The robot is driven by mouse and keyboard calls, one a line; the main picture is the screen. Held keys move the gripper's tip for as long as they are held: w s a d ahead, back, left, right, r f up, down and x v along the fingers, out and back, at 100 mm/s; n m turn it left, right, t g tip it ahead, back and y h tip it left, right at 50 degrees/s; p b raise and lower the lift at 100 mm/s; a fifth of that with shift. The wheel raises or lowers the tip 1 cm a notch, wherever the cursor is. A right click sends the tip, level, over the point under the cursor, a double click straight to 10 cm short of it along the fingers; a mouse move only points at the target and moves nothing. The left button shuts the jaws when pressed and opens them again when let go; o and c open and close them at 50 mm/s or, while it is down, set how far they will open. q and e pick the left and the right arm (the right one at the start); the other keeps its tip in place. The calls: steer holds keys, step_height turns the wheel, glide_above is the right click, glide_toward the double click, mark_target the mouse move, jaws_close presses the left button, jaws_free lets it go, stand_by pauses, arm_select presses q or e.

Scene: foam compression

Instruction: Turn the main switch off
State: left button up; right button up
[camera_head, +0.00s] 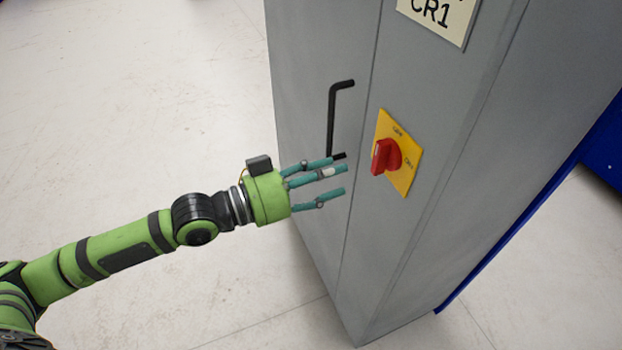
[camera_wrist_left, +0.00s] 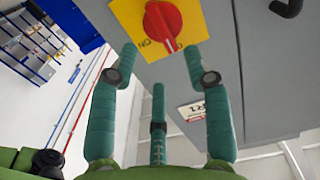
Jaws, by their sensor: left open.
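The main switch is a red rotary knob (camera_head: 386,156) on a yellow plate (camera_head: 408,173), mounted on the grey cabinet (camera_head: 440,120). In the left wrist view the red knob (camera_wrist_left: 162,20) is at the top, just beyond the fingertips, with a white line on its grip and the word ON on the plate beside it. My left gripper (camera_head: 335,178) is open and empty, to the left of the knob and apart from it in the head view. Its teal fingers (camera_wrist_left: 160,65) spread on both sides below the knob in the wrist view. My right gripper is not in view.
A black door handle (camera_head: 333,115) stands out from the cabinet, behind and above the fingers. A label plate reading CR1 (camera_head: 440,18) is above the switch. The pale floor (camera_head: 130,90) left of the cabinet is clear. Shelving (camera_wrist_left: 30,45) stands farther off.

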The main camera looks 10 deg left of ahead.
arm_select(q)
steer(key=shift+v, duration=1.55)
